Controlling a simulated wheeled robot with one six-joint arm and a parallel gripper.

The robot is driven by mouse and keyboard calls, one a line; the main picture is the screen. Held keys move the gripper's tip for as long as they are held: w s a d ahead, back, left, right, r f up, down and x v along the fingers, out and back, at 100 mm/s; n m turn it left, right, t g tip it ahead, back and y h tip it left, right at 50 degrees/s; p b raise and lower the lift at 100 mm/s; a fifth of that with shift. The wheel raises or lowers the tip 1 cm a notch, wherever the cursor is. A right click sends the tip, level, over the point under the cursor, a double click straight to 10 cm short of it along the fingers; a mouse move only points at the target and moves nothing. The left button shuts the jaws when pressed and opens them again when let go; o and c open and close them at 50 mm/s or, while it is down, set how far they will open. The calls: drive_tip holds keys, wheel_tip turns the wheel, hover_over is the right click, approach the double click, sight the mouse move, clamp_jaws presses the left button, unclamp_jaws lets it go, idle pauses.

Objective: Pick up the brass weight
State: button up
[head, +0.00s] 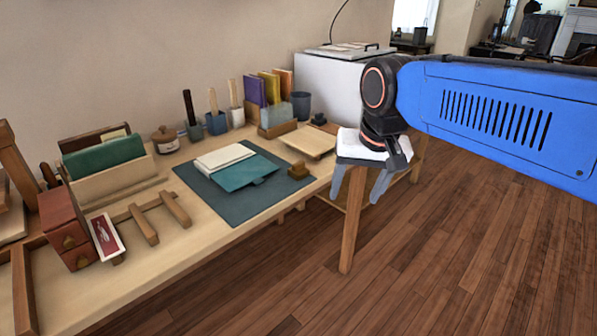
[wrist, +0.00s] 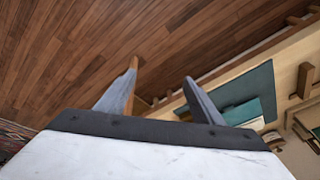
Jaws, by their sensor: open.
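I cannot pick out the brass weight with certainty. A small brown-gold block with a raised top (head: 299,171) sits at the right corner of the dark teal mat (head: 236,207) and may be it. My gripper (head: 358,196) is open and empty, pointing down off the front edge of the table, to the right of that block and apart from it. In the wrist view, the two grey fingers (wrist: 160,74) are spread with floor between them. The mat (wrist: 262,82) shows there to the right of the fingers; I cannot make out the block for sure.
A teal book (head: 245,173) and a cream one lie on the mat. A wooden board (head: 308,142) lies behind the block. Book holders, brush pots, a red-brown box (head: 68,227) and wooden stands fill the table's left and back. A white cabinet (head: 330,85) stands behind; the floor (head: 440,250) is clear.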

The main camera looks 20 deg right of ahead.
drive_tip(key=w+a+r+m+g, duration=0.1)
drive_tip(key=w+r+m, duration=0.1)
drive_tip(key=w+r, duration=0.3)
drive_tip(key=w+a+r+m+g, duration=0.1)
drive_tip(key=w+r+m, duration=0.2)
drive_tip(key=w, duration=0.4)
wheel_tip(320, 180, up, 3)
drive_tip(key=m+g, duration=0.1)
drive_tip(key=m, duration=0.3)
hover_over(298, 162)
wheel_tip(298, 162, down, 17)
drive_tip(key=shift+s+f, duration=0.1)
drive_tip(key=c, duration=1.4)
drive_tip(key=shift+c, duration=0.4)
